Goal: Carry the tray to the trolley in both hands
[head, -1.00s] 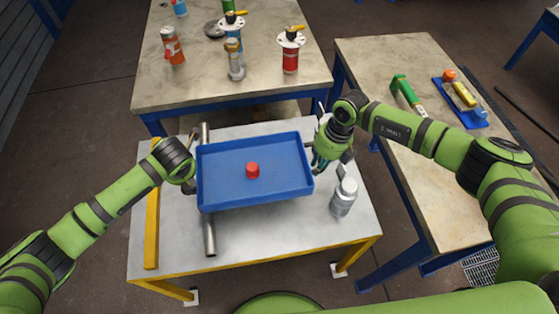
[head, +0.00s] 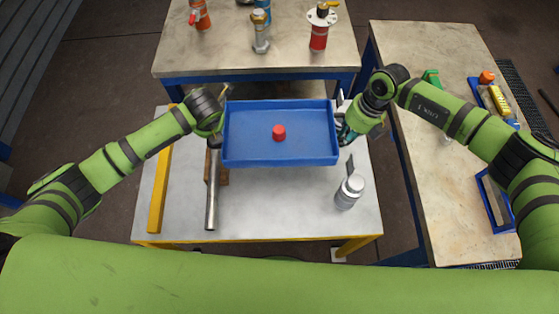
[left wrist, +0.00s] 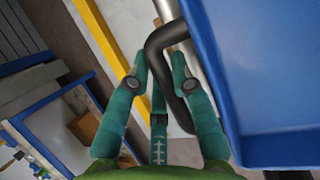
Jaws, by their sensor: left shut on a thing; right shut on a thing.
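The blue tray (head: 240,155) appears raised above the grey-topped table, level or nearly so. A red cylinder (head: 279,133) stands near its middle. My left gripper (head: 217,128) is at the tray's left end. The left wrist view shows its teal fingers (left wrist: 160,68) shut on a black bent handle (left wrist: 154,48) beside the tray's blue wall (left wrist: 215,95). My right gripper (head: 343,128) is at the tray's right end, shut on that side; the handle there is mostly hidden by the gripper. I cannot pick out a trolley for certain.
Below are the grey-topped table (head: 290,205) with a metal pipe (head: 212,195), a yellow bar (head: 160,190) and a silver bottle (head: 349,191). A blue-framed bench (head: 285,50) with flanged vessels stands behind. Another bench (head: 425,210) stands right, with a floor gap between.

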